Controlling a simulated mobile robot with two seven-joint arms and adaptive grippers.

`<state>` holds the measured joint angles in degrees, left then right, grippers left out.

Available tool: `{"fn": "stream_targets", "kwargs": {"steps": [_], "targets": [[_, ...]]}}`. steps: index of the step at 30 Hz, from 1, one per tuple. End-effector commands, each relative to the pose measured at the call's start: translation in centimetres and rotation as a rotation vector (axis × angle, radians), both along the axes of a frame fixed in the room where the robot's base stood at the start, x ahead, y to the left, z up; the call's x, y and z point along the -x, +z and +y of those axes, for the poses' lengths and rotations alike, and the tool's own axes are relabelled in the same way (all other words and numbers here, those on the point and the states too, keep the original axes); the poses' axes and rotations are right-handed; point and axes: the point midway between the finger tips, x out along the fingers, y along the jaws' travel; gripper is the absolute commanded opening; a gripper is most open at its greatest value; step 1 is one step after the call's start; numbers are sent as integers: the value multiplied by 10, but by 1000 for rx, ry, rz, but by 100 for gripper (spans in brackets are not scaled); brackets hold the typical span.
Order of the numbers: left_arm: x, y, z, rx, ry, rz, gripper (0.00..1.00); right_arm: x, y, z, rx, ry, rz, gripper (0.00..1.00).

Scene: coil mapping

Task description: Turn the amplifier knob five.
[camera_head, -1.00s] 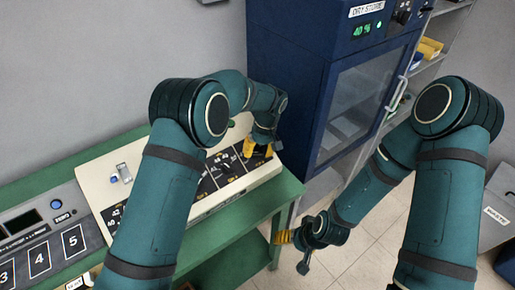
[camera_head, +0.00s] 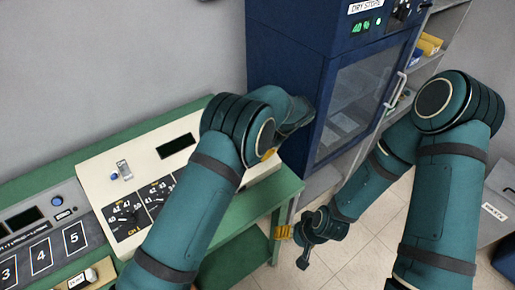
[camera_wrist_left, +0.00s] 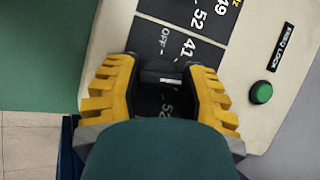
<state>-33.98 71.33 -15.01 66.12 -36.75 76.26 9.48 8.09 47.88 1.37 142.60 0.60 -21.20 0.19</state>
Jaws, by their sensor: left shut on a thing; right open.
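The cream amplifier (camera_head: 97,178) lies on the green bench in the head view. Its black panels carry knobs and number scales, and my left arm covers its right part. In the left wrist view my left gripper (camera_wrist_left: 162,74) has its yellow fingers on either side of a black knob (camera_wrist_left: 161,78) with a white mark, shut on it. The knob sits on the panel lettered OFF, 41 and 52. In the head view only a bit of yellow finger shows beside my left arm. My right gripper (camera_head: 293,248) is open and empty beside the bench, low over the floor.
A green button (camera_wrist_left: 261,92) under a label sits near the knob in the left wrist view. A blue dry-store cabinet (camera_head: 285,60) stands close behind the amplifier's right end. A grey numbered unit (camera_head: 30,222) is at the left. The tiled floor (camera_head: 345,262) is open.

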Motion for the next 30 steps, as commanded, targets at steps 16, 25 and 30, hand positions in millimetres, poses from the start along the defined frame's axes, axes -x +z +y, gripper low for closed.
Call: {"fn": "stream_targets", "kwargs": {"steps": [16, 25, 30], "targets": [[2, -3, 0, -212, -451, 158, 8, 0, -5, 0, 1, 0, 0, 76], [3, -3, 0, -326, -696, 240, 8, 0, -7, 0, 1, 0, 0, 76], [3, -3, 0, -386, -824, 283, 8, 0, -7, 0, 1, 0, 0, 76]]}}
